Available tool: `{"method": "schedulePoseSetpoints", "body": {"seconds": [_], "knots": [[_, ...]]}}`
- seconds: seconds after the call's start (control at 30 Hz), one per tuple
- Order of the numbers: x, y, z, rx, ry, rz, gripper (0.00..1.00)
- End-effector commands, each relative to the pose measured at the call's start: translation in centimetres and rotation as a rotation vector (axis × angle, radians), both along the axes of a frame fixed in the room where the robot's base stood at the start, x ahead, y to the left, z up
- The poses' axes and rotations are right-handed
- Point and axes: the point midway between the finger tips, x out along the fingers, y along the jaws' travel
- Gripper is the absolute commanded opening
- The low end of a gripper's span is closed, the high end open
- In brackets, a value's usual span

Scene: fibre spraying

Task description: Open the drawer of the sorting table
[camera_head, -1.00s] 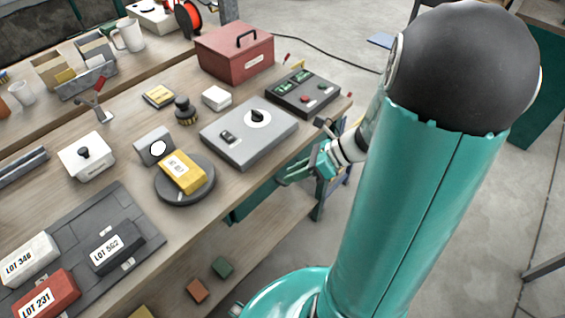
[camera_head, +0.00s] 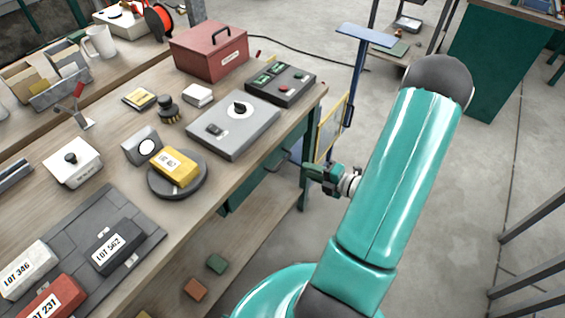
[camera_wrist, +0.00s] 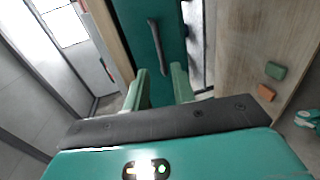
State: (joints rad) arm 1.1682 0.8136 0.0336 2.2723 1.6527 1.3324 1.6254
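The sorting table (camera_head: 235,195) has a teal drawer under its top, its front (camera_head: 262,170) partly visible below the table edge. In the wrist view the drawer front (camera_wrist: 137,28) is teal and carries a dark bar handle (camera_wrist: 155,45). My gripper (camera_head: 308,181) is beside the table's right end, below the top. In the wrist view my gripper (camera_wrist: 160,80) has its two green fingers apart, with nothing between them. The handle lies ahead of the fingertips, apparently not touched. How far off it is I cannot tell.
A grey switch panel (camera_head: 232,135), a dark button box (camera_head: 282,88) and a red case (camera_head: 208,52) stand on the table. Green (camera_head: 217,263) and reddish (camera_head: 195,289) blocks lie on the lower shelf. A blue-topped stand (camera_head: 365,35) is behind. Floor to the right is largely clear.

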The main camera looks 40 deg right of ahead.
Motion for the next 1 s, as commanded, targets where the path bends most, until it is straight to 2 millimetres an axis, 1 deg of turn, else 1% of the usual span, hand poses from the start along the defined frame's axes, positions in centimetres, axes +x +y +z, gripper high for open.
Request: {"method": "schedulePoseSetpoints", "body": {"seconds": [0.03, 0.3, 0.5, 0.63, 0.9, 0.93, 1.0], "knots": [[1.0, 0.4, -0.2, 0.0, -0.001, 0.005, 0.26], [6.0, 2.3, -1.3, -0.001, 0.0, 0.007, 0.26], [8.7, 3.4, -2.0, -0.003, -0.001, 0.007, 0.26], [9.6, 3.8, -2.1, -0.003, 0.0, 0.006, 0.26], [9.7, 3.8, -2.2, -0.002, 0.0, 0.005, 0.26], [9.7, 3.8, -2.2, -0.003, 0.0, 0.005, 0.24], [9.7, 3.8, -2.2, -0.003, 0.0, 0.005, 0.1]]}}
